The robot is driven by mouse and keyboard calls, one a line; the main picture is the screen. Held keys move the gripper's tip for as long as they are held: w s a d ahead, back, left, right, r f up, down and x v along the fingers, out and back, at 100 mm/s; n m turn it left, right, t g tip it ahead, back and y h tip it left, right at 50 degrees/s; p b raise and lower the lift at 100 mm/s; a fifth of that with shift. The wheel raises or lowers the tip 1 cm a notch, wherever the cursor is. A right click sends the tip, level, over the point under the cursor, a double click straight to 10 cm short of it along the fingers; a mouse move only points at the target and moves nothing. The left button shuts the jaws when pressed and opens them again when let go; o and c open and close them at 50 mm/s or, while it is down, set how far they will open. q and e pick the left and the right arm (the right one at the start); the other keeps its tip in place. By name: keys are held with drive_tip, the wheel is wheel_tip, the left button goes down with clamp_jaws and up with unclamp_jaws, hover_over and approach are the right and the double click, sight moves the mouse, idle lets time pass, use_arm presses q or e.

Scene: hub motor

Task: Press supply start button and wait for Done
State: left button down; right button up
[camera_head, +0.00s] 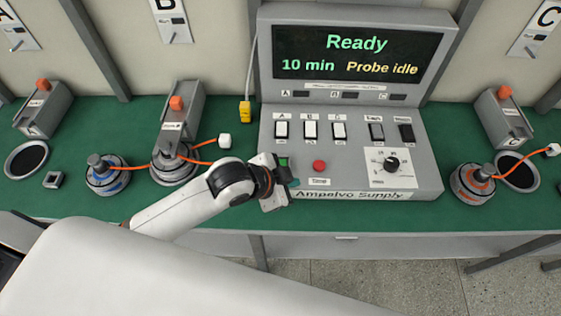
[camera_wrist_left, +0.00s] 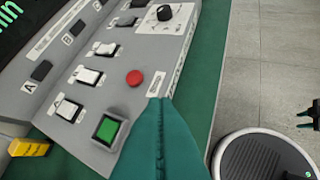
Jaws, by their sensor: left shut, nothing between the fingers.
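The Ampelvo Supply console (camera_head: 432,178) stands on the green bench. Its screen (camera_head: 357,53) reads "Ready", "10 min" and "Probe idle". The green start button (camera_head: 284,161) is at the console's lower left, partly hidden by my left gripper (camera_head: 290,183). In the left wrist view the green button (camera_wrist_left: 107,129) is fully visible, left of my shut, empty teal fingers (camera_wrist_left: 160,101). The fingertips appear beside the button; contact cannot be told. A small teal-tipped dark part (camera_wrist_left: 308,116) at that view's right edge looks like my right gripper; its opening is unclear.
A red button (camera_head: 319,166) sits right of the green one, with several switches (camera_head: 310,129) above and a knob (camera_head: 391,164) to the right. Hub motors with orange cables (camera_head: 108,176) (camera_head: 474,184) stand on both sides. A yellow plug (camera_head: 245,112) is left of the console.

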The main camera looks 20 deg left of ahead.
use_arm(q)
drive_tip(key=w+a+r+m, duration=0.1)
drive_tip(key=w+a+m, duration=0.3)
drive_tip(key=w, duration=0.5)
drive_tip(key=a, duration=0.2)
drive_tip(key=shift+w+a+r+m, duration=0.25)
drive_tip(key=shift+w+a+m, duration=0.1)
drive_tip(key=shift+w+m, duration=0.05)
drive_tip(key=shift+f, duration=0.1)
wheel_tip(320, 180, down, 7)
drive_tip(key=b, duration=0.8)
drive_tip(key=shift+f, duration=0.8)
drive_tip(key=shift+f, duration=0.15)
idle(0.4)
